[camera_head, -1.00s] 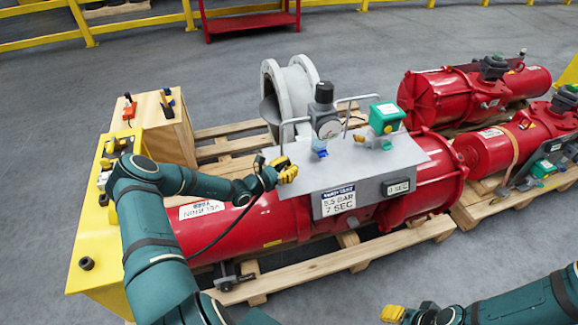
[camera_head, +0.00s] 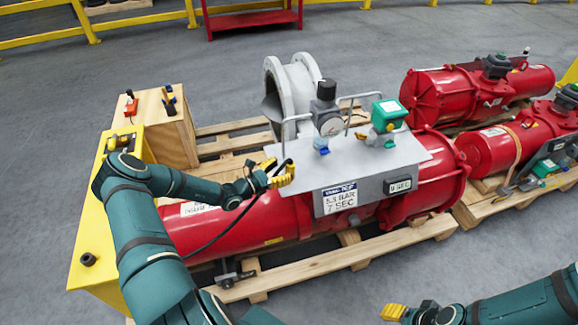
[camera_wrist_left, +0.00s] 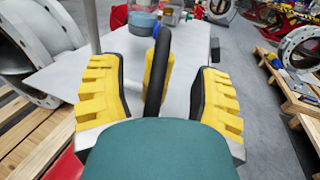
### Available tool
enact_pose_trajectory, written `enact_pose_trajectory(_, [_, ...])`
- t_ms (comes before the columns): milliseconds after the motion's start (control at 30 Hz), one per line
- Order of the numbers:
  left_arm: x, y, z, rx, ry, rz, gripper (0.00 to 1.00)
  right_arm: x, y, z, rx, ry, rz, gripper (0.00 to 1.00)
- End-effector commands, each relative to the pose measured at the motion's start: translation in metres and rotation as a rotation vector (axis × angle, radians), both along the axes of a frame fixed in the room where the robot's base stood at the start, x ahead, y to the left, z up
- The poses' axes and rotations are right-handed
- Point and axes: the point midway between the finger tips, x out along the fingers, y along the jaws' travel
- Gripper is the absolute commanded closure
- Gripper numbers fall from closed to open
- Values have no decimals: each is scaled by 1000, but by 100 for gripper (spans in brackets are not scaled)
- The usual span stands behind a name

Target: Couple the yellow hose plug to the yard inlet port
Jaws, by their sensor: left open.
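My left gripper (camera_head: 281,176) is open at the left edge of the grey panel (camera_head: 365,160) on the red actuator. In the left wrist view, a black hose (camera_wrist_left: 156,75) rises between its spread yellow fingers, with a yellow piece, seemingly the hose plug (camera_wrist_left: 168,70), just behind it. I cannot tell whether either finger touches the plug. A blue fitting (camera_head: 321,145) stands on the panel to the right of my gripper; I cannot tell whether it is the yard inlet port. My right gripper (camera_head: 393,312) is low at the right, its opening unclear.
A pressure gauge (camera_head: 330,126) and metal handle bars rise from the panel. A green-topped valve box (camera_head: 389,115) stands right of them. A yellow cabinet (camera_head: 90,235) and wooden box (camera_head: 165,130) stand at the left.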

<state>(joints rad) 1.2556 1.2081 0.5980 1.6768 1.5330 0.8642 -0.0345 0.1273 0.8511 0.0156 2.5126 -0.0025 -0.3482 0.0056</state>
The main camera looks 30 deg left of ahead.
Motion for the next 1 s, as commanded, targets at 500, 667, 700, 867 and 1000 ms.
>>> enact_pose_trajectory(500, [-71, 29, 0, -1, 0, -1, 36, 0, 0, 0, 0, 0, 0, 53])
enact_pose_trajectory(667, [-73, 30, 0, -1, -1, -1, 36, 0, 0, 0, 0, 0, 0, 53])
enact_pose_trajectory(700, [-73, 30, 0, -1, -1, -1, 36, 0, 0, 0, 0, 0, 0, 53])
enact_pose_trajectory(867, [-73, 30, 0, -1, -1, 0, 36, 0, 0, 0, 0, 0, 0, 53])
enact_pose_trajectory(1000, [-73, 30, 0, -1, -1, 0, 36, 0, 0, 0, 0, 0, 0, 53])
